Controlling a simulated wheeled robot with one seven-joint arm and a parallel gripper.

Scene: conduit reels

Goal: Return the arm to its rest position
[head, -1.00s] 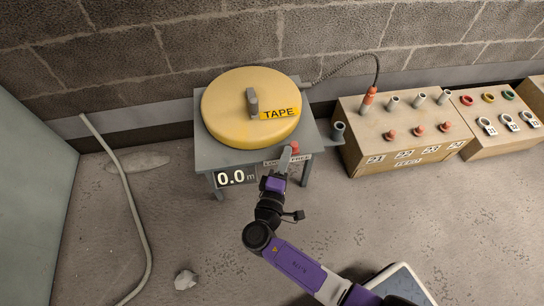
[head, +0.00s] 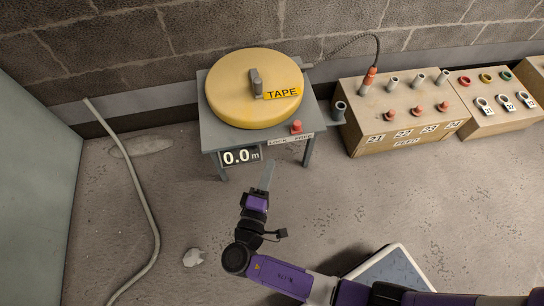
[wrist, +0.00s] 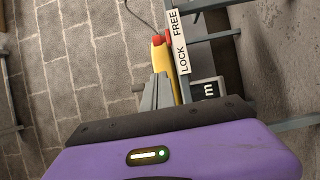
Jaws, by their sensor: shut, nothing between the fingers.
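My gripper (head: 267,174) is in the head view, in front of the grey reel stand (head: 212,132) and apart from it. Its fingers are together and hold nothing. In the wrist view the shut fingers (wrist: 156,92) point toward the stand. My purple arm reaches from the lower right of the head view, bent at the elbow. The yellow TAPE reel (head: 235,105) lies flat on the stand. A red knob (head: 296,127) sits beside the LOCK FREE label (head: 290,139). The display (head: 241,156) reads 0.0 m.
A wooden box (head: 407,144) with grey pipe stubs, red knobs and labels 21 to 24 stands right of the stand. Another box (head: 492,121) with coloured rings is beyond it. A loose pipe (head: 137,190) lies at left. A stone (head: 193,257) is on the floor.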

